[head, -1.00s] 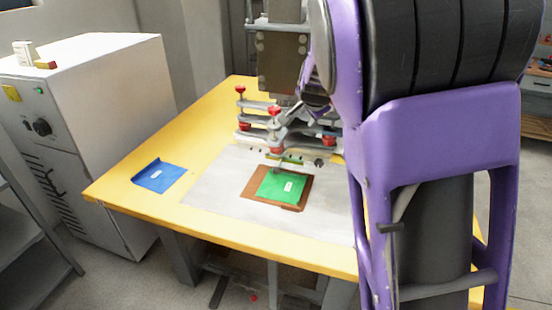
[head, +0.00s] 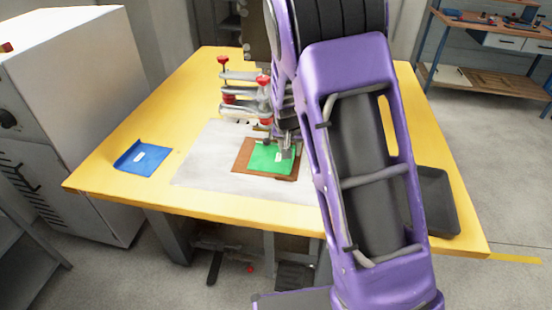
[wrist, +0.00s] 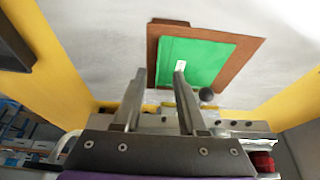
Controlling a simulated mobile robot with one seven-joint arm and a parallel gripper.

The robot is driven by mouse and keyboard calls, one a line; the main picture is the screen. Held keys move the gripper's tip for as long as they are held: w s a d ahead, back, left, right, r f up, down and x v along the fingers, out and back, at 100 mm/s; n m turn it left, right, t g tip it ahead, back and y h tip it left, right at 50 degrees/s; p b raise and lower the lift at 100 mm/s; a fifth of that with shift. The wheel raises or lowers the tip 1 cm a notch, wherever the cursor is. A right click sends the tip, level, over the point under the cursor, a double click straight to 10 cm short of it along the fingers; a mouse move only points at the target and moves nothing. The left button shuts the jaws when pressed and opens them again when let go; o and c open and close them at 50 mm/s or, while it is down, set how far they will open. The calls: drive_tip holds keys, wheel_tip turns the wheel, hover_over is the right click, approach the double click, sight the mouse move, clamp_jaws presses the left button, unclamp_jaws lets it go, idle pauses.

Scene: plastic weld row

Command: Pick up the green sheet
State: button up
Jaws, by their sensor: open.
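The green sheet (head: 268,158) lies flat on a brown board (head: 239,160) on the grey plate of the yellow table. It has a small white label. In the wrist view the green sheet (wrist: 205,60) lies beyond my fingertips, on the brown board (wrist: 243,56). My gripper (wrist: 158,78) is open and empty, with one finger over the sheet's near edge and the other off to the left of the board. In the head view my gripper (head: 285,148) is over the sheet's right part, partly hidden by my purple arm. I cannot tell whether it touches the sheet.
A welding press with red knobs (head: 262,82) stands just behind the board. A blue sheet (head: 143,157) lies at the table's left. A dark tray (head: 436,200) is at the right, partly behind my arm. The grey plate (head: 205,160) is bare left of the board.

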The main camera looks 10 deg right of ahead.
sight(291, 167)
drive_tip(key=x, duration=0.4)
drive_tip(key=shift+w+f, duration=0.1)
drive_tip(key=shift+f, duration=0.05)
drive_tip(key=b+x, duration=0.1)
drive_tip(key=x, duration=0.4)
drive_tip(key=shift+d+f, duration=0.1)
drive_tip(key=shift+f, duration=0.05)
drive_tip(key=shift+s, duration=0.2)
clamp_jaws()
